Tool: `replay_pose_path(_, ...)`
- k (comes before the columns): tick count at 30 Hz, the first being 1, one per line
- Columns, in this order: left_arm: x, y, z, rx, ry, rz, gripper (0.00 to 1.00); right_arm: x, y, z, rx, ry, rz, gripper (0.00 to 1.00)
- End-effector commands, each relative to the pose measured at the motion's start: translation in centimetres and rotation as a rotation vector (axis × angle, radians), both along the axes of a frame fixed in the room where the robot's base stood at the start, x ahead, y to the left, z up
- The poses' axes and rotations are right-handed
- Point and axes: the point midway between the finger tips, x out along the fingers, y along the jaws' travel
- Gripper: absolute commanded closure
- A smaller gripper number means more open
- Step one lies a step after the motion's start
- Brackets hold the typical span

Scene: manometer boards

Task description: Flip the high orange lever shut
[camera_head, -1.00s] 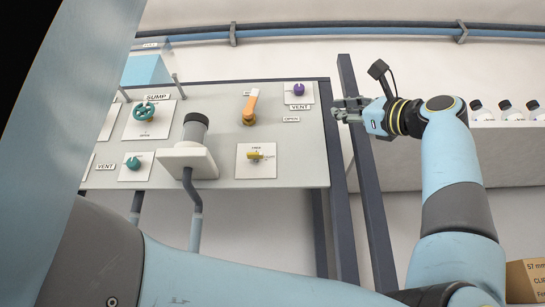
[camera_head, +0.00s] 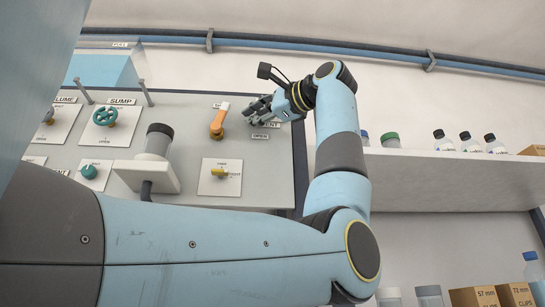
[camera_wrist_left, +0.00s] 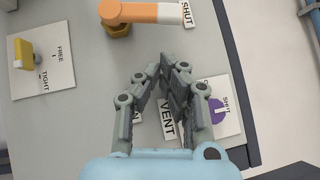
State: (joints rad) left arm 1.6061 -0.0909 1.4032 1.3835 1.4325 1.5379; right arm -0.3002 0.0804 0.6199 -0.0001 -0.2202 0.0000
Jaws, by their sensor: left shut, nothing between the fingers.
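The orange lever (camera_head: 219,120) sits on the upper part of the grey board, its handle pointing up from a brass-coloured base. In the left wrist view, the lever (camera_wrist_left: 143,12) crosses the top edge, and its white end lies beside a SHUT label (camera_wrist_left: 188,14). My left gripper (camera_head: 250,112) is just right of the lever, at the board. In the left wrist view, its fingertips (camera_wrist_left: 166,66) are together and empty, below the lever with a visible gap. My right gripper is not in view.
Left of the lever are a teal handwheel (camera_head: 105,116) and a grey cylinder on a white block (camera_head: 150,172) sticking out. A yellow valve (camera_head: 220,173) is below. A shelf (camera_head: 440,168) with bottles is at right. My left arm crosses the foreground.

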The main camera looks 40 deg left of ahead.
Motion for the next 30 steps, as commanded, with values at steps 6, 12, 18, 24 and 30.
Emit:
replay_pose_path(6,-1.9,1.5,0.6,0.001,0.0,0.001,1.0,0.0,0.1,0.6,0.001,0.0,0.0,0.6)
replay_pose_path(12,-2.2,1.7,0.6,0.002,0.001,-0.001,1.0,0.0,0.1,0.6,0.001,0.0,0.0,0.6)
replay_pose_path(18,-2.2,1.7,0.6,0.001,0.001,-0.001,1.0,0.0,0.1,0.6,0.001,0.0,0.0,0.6)
replay_pose_path(24,-2.4,1.9,1.4,-0.031,-0.037,-0.001,1.0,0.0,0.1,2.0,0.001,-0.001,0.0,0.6)
replay_pose_path(30,-3.1,2.5,2.3,-0.086,-0.106,0.001,1.0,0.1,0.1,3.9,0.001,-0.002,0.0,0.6)
